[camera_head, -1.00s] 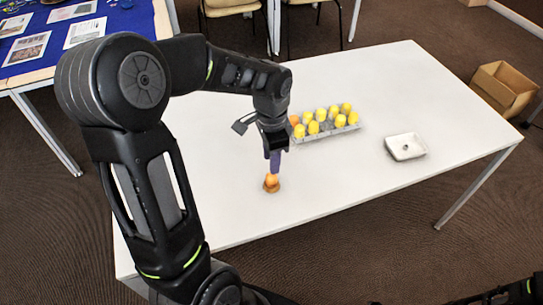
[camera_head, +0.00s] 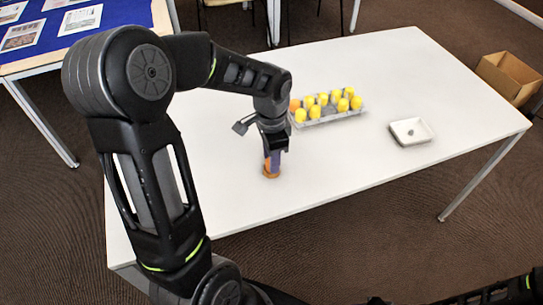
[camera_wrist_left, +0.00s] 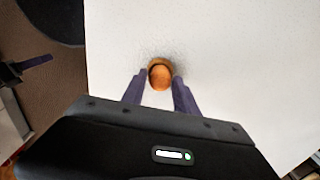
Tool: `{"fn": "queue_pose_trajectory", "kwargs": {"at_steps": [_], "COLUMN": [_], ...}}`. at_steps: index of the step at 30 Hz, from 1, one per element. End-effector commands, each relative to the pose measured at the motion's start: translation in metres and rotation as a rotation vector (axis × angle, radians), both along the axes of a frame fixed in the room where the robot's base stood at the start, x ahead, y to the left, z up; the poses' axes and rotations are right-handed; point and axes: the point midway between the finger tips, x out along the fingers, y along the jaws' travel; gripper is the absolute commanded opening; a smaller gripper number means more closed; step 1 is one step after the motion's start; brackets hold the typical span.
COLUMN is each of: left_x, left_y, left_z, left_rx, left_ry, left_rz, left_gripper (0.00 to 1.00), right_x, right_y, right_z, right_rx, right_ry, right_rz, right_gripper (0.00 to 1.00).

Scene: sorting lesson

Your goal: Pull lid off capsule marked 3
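An orange capsule (camera_head: 266,168) stands upright in a small brown holder (camera_head: 271,176) near the front of the white table. In the left wrist view the capsule's rounded orange top (camera_wrist_left: 160,77) shows from above, with the brown holder's rim (camera_wrist_left: 159,62) behind it. My left gripper (camera_head: 272,162) points down over the capsule. Its purple fingers (camera_wrist_left: 159,76) are apart, one on each side of the orange top, with slight gaps showing. No number is legible on the capsule.
A clear tray (camera_head: 335,118) with several yellow capsules (camera_head: 338,97) and an orange one stands behind my left gripper. A white dish (camera_head: 411,132) with a small dark thing in it lies to the right. The table (camera_head: 340,175) is bare between them and its front edge.

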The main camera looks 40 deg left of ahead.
Motion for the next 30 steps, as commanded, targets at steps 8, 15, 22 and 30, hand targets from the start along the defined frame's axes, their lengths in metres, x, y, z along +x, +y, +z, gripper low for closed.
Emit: {"fn": "queue_pose_trajectory", "kwargs": {"at_steps": [8, 15, 22, 30], "left_x": [0.0, 0.0, 0.0, 0.0], "left_y": [0.0, 0.0, 0.0, 0.0], "left_z": [0.0, 0.003, 0.021, 0.045], "left_rx": [0.0, 0.0, -0.001, -0.001], "left_ry": [0.0, 0.0, -0.001, -0.001], "left_rz": [0.0, 0.0, 0.0, 0.0], "left_gripper": [0.2, 0.14, 0.14, 0.14], "right_x": [0.0, 0.0, 0.0, 0.0], "right_y": [0.0, 0.0, 0.0, 0.0], "right_z": [0.0, 0.002, 0.018, 0.037], "right_rx": [0.0, 0.0, 0.0, 0.0], "right_ry": [0.0, 0.0, 0.0, 0.0], "right_rz": [0.0, 0.0, 0.0, 0.0], "right_gripper": [0.36, 0.36, 0.36, 0.36]}}
